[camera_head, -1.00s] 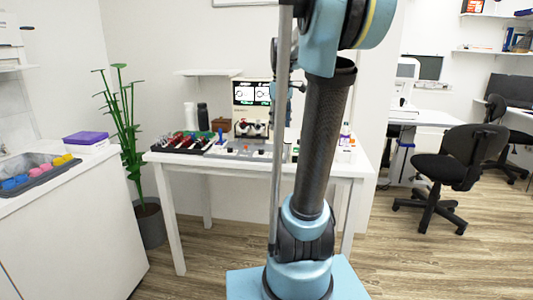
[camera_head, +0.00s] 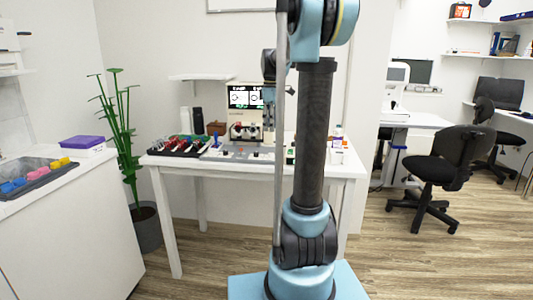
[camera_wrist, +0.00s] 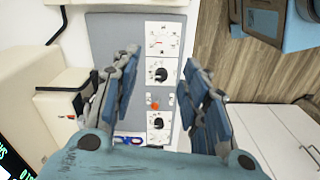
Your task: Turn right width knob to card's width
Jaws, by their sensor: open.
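A grey panel (camera_wrist: 105,35) lies below my gripper in the wrist view. It has two white plates, each with a black knob: an upper knob (camera_wrist: 160,73) and a lower knob (camera_wrist: 157,122). Their lettering is too small to read, so I cannot tell by label which is the right width knob. A card-like picture pair shows on the lit screen (camera_head: 239,97) in the head view; its details are unreadable. My gripper (camera_wrist: 160,62) is open and empty, its fingers on either side of the knobs and apart from them.
A white dial plate (camera_wrist: 163,40) and a red button (camera_wrist: 154,105) are on the panel. On the white table (camera_head: 345,170) stand a tray of coloured items (camera_head: 180,146), a dark bottle (camera_head: 198,121) and small bottles (camera_head: 338,135). A plant (camera_head: 125,130) stands left.

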